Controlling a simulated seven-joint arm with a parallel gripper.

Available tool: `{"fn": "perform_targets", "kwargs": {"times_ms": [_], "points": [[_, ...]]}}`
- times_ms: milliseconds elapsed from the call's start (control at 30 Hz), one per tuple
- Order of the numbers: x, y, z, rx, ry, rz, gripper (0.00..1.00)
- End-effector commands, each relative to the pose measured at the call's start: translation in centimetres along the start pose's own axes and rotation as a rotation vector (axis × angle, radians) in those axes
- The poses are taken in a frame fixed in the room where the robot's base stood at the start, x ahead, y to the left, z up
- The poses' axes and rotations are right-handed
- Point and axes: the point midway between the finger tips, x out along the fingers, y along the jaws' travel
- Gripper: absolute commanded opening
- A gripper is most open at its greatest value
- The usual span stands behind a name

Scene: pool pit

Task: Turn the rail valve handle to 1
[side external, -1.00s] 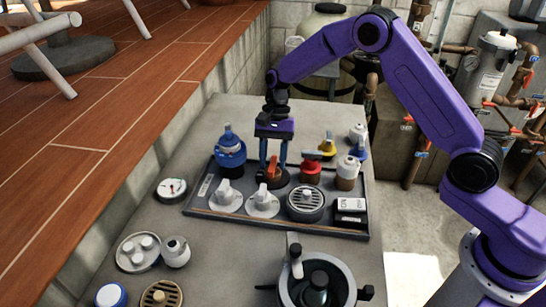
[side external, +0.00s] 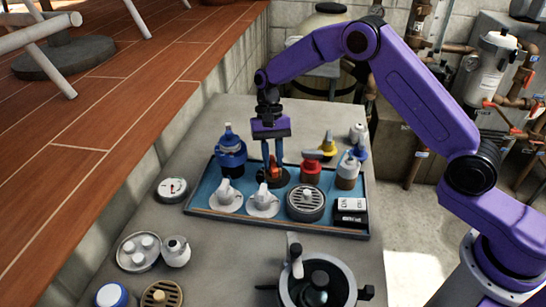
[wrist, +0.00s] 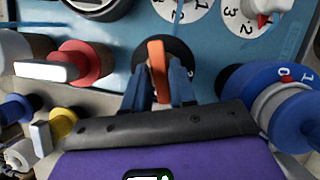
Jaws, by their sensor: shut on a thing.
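An orange handle (wrist: 157,68) stands on a round black base (wrist: 178,52) on the tray. No name shows on it, and its number marks, if any, cannot be read. My gripper (wrist: 159,88) points down over the base and is shut on the orange handle, a finger on each side. In the side view my gripper (side external: 272,170) is at the tray's middle, and the orange handle (side external: 274,172) shows as a small patch between the fingers. In the wrist view the handle's long top points toward the picture's top, slightly left.
The blue-lined tray (side external: 208,187) holds a blue valve (side external: 231,158) left of my gripper, white knobs (side external: 226,201) in front and a red-based knob (side external: 311,171) at right. A round grille (side external: 306,202) and black switch box (side external: 350,211) stand front right. Space around my fingers is tight.

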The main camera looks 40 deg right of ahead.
Motion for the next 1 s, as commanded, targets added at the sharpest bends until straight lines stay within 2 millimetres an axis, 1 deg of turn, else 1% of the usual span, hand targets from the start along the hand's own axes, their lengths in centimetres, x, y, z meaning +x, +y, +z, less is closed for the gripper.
{"fn": "perform_targets", "kwargs": {"times_ms": [200, 367, 867, 900, 933, 1000], "points": [[-0.16, -0.12, -0.08, -0.102, 0.003, 0.039, 0.0], [-0.17, -0.13, -0.05, -0.147, 0.003, 0.058, 0.0], [-0.24, -0.16, -0.07, -0.165, 0.005, 0.064, 0.0], [-0.24, -0.16, -0.08, -0.164, 0.005, 0.064, 0.38], [-0.23, -0.16, -0.08, -0.164, 0.005, 0.064, 0.43], [-0.19, -0.15, -0.07, -0.164, 0.004, 0.064, 0.43]]}}
